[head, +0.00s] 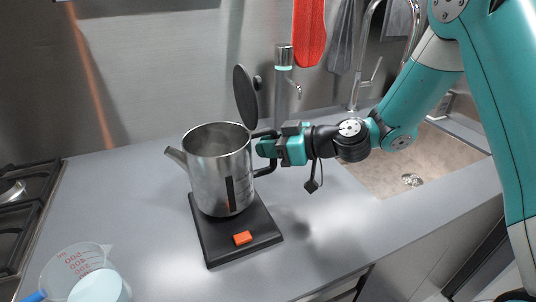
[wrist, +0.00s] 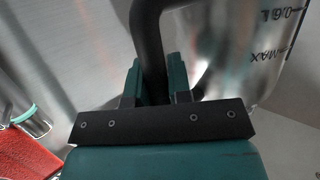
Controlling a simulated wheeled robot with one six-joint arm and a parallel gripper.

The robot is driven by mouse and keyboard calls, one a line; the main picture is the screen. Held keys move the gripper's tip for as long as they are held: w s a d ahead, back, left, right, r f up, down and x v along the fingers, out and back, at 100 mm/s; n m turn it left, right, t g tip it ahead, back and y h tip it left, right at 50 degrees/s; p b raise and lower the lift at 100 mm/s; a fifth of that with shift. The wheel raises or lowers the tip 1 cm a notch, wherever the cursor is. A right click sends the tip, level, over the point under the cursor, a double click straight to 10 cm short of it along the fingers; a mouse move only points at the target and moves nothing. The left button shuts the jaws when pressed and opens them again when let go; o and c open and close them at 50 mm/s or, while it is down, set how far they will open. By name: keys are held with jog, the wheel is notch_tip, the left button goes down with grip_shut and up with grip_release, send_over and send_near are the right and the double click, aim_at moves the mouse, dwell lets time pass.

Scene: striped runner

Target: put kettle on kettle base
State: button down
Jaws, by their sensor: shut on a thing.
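The kettle (head: 219,165) is a steel jug with a spout on its left, a black handle on its right and its lid (head: 246,98) standing open. It is upright over the back part of the black kettle base (head: 222,246), which has an orange switch on its front. Whether the kettle's bottom touches the base or hovers just above it I cannot tell. My gripper (head: 264,148) is shut on the kettle's handle. In the wrist view the black handle (wrist: 148,45) runs between the teal fingers, with the steel body (wrist: 225,50) to the right.
A clear measuring jug (head: 72,268) stands at the front left, near a stove (head: 25,205). A tap-like metal cylinder (head: 284,70) and a red cloth (head: 309,32) are behind. A sink (head: 410,165) lies at right. The counter right of the base is clear.

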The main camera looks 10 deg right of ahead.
notch_tip(320, 180, down, 3)
jog(key=shift+r, duration=0.2)
jog(key=c, duration=1.1)
grip_release()
jog(key=shift+o, duration=0.2)
jog(key=shift+d, duration=0.1)
jog(key=b+v, duration=0.3)
jog(key=v, duration=0.8)
jog(key=s+a+r+g+h, duration=0.25)
jog(key=s+a+g, duration=0.4)
jog(key=s, duration=0.65)
jog(key=s+d+r+m+g+h, duration=0.1)
jog(key=s+m+h, duration=0.3)
jog(key=s, duration=0.5)
jog(key=shift+s+d+m+h, duration=0.4)
jog(key=shift+d+h, duration=0.1)
jog(key=shift+h, duration=0.45)
jog(key=shift+r, duration=0.15)
